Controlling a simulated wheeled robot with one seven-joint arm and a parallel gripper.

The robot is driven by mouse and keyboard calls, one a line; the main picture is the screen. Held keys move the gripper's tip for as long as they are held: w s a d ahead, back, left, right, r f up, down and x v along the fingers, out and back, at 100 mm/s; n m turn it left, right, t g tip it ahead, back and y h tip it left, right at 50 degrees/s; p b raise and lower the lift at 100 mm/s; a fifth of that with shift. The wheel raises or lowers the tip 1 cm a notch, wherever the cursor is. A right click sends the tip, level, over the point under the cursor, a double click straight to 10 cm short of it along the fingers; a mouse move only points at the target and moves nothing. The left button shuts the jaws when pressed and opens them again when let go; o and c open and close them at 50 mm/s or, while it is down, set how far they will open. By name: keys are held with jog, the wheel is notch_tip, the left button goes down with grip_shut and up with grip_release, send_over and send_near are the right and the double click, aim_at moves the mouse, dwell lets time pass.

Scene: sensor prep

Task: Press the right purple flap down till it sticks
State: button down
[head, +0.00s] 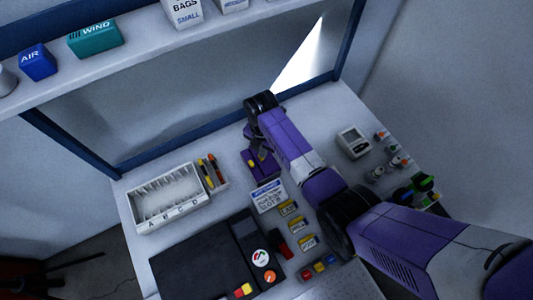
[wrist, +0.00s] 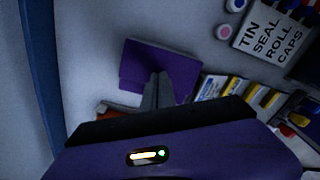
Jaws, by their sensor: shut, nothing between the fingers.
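A purple item (head: 264,172) with a yellow patch lies on the white worktop below my wrist. In the wrist view it is a flat purple panel (wrist: 145,62), its lower middle covered by my fingers. I cannot make out separate left and right flaps, nor whether any part stands up. In the head view my gripper (head: 254,150) points down at the item, partly hidden by my arm.
A white slotted rack (head: 168,198) stands left, a black case (head: 203,262) in front. A printed card (head: 268,196) and several yellow-labelled packets (head: 287,208) lie nearby. A grey device (head: 354,143) and small bottles (head: 376,173) are at right. A blue-framed panel (head: 230,138) stands behind.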

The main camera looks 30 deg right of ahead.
jog(key=shift+r+p, duration=2.8)
jog(key=shift+r, duration=0.35)
